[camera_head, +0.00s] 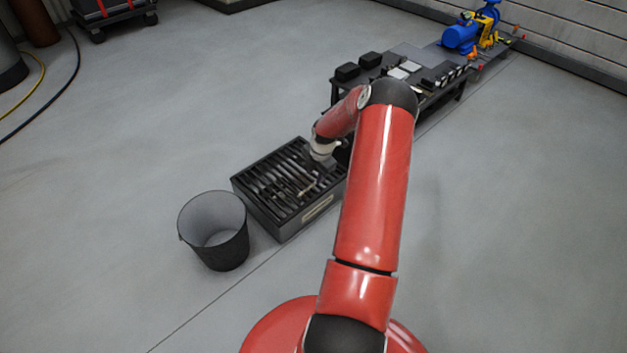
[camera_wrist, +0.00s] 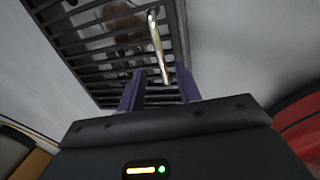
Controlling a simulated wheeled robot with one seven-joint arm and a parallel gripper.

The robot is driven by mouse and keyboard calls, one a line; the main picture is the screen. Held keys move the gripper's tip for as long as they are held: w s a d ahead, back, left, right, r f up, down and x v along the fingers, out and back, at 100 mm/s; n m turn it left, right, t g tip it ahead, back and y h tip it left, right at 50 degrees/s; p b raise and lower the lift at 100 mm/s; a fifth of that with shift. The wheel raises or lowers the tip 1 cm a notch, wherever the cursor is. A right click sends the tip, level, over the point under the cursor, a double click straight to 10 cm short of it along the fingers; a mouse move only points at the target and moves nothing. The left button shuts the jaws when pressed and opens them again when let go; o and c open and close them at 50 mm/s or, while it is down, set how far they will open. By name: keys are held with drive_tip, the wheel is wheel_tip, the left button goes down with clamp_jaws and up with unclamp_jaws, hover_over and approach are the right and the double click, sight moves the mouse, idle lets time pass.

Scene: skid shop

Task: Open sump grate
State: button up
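The sump grate (camera_head: 268,181) is a dark, slatted cover lying on top of a low black box (camera_head: 318,211) on the floor. A pale metal handle (camera_head: 307,188) shows on the grate. In the wrist view the grate (camera_wrist: 85,45) fills the upper middle, and the handle (camera_wrist: 157,48) is a brassy bar running down toward my gripper. My gripper (camera_wrist: 160,85) has its two purple fingers apart, with the handle's near end appearing between or just beyond them. I cannot tell whether they touch it. In the head view my arm's end is above the grate's right part, with the fingers unclear.
A dark bucket (camera_head: 214,231) stands left of the box, close to it. A low black table (camera_head: 391,78) with several small parts is behind, and a blue pump (camera_head: 463,36) stands farther back. The floor on the left is mostly clear; a hose (camera_head: 70,84) lies at far left.

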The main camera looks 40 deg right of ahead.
sight(312, 184)
drive_tip(key=f, duration=0.2)
drive_tip(key=w+f, duration=0.1)
drive_tip(key=f, duration=0.2)
drive_tip(key=shift+a+b, duration=0.1)
drive_tip(key=shift+b, duration=0.2)
clamp_jaws()
